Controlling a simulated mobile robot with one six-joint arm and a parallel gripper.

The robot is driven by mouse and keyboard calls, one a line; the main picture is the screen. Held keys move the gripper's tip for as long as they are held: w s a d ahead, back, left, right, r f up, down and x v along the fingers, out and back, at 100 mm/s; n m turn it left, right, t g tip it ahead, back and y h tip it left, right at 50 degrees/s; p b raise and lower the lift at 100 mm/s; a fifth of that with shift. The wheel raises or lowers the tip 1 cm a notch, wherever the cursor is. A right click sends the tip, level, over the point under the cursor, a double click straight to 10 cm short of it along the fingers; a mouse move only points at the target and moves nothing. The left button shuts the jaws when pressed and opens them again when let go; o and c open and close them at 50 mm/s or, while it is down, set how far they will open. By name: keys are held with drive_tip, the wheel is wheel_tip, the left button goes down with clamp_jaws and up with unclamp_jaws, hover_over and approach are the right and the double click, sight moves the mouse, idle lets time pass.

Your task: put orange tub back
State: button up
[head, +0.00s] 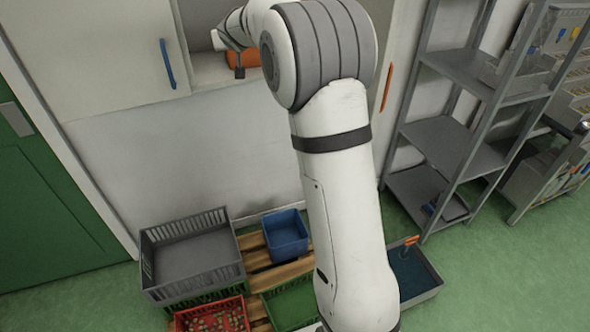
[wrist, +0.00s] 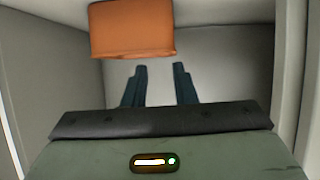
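The orange tub (wrist: 132,28) sits inside a pale compartment, towards its back and left of centre in the wrist view. In the head view part of the orange tub (head: 243,57) shows in the wall cupboard opening, partly hidden by my arm. My gripper (wrist: 160,68) is inside the compartment opening, its two dark fingers apart with nothing between them. The fingertips point towards the tub and appear just short of its lower edge. In the head view my gripper (head: 239,72) is small and partly hidden at the cupboard.
A cupboard door with a blue handle (head: 167,63) is left of the opening; an orange handle (head: 386,87) is right of my arm. Below stand a grey crate (head: 195,255), blue bin (head: 286,236), red crate (head: 213,318) and green crate (head: 291,305). A metal shelf rack (head: 440,140) stands right.

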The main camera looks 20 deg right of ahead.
drive_tip(key=s+f+g, duration=0.3)
drive_tip(key=s, duration=1.3)
drive_tip(key=s+f+g, duration=0.3)
drive_tip(key=s+f, duration=0.1)
drive_tip(key=s, duration=1.3)
drive_tip(key=s+f+g+y, duration=0.1)
drive_tip(key=s+f+g, duration=0.2)
drive_tip(key=s, duration=1.4)
drive_tip(key=shift+s+f+n+g, duration=0.15)
drive_tip(key=shift+f+n+g, duration=0.2)
drive_tip(key=shift+f, duration=0.4)
